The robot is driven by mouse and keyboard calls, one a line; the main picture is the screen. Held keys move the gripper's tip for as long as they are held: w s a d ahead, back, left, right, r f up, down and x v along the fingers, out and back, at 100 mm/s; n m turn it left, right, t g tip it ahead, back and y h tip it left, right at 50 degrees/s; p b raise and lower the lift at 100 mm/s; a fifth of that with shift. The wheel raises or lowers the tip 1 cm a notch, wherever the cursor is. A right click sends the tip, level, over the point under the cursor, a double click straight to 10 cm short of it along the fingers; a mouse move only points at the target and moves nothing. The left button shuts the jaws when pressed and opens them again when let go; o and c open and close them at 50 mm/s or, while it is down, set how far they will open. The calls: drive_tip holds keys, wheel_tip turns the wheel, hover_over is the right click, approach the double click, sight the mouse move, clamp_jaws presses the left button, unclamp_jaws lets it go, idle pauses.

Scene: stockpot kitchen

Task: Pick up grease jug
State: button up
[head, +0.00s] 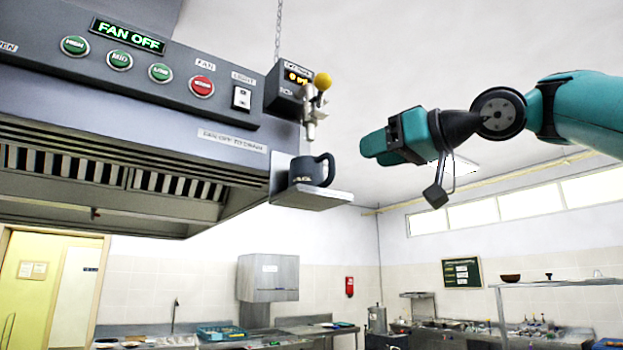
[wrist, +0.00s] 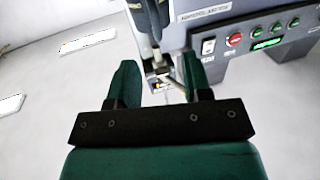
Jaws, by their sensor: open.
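The dark grease jug (head: 312,170), with its handle toward the right, stands upright on a small bracket shelf (head: 312,197) at the hood's right end in the head view. My teal gripper (head: 371,146) is to the right of the jug and a little higher in that picture, apart from it. In the wrist view my gripper (wrist: 158,80) shows two spread fingers with nothing held between them. A dark shape that looks like the jug (wrist: 150,16) is cut off by the top edge there. The wrist picture appears upside down.
The range hood (head: 130,120) with its button panel fills the upper left. Open air lies between my gripper and the jug. Counters are far below.

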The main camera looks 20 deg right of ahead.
sight(334, 166)
drive_tip(key=p+x, duration=0.2)
drive_tip(key=x, duration=0.5)
drive_tip(key=shift+w+a, duration=0.15)
drive_tip(key=shift+w, duration=0.15)
drive_tip(key=p+x, duration=0.2)
drive_tip(key=x, duration=0.1)
drive_tip(key=p+x, duration=0.1)
drive_tip(key=shift+w+r, duration=0.25)
drive_tip(key=shift+w, duration=0.05)
drive_tip(key=shift+w+f, duration=0.2)
drive_tip(key=shift+w, duration=0.15)
drive_tip(key=shift+c, duration=0.2)
drive_tip(key=shift+s, duration=0.1)
clamp_jaws()
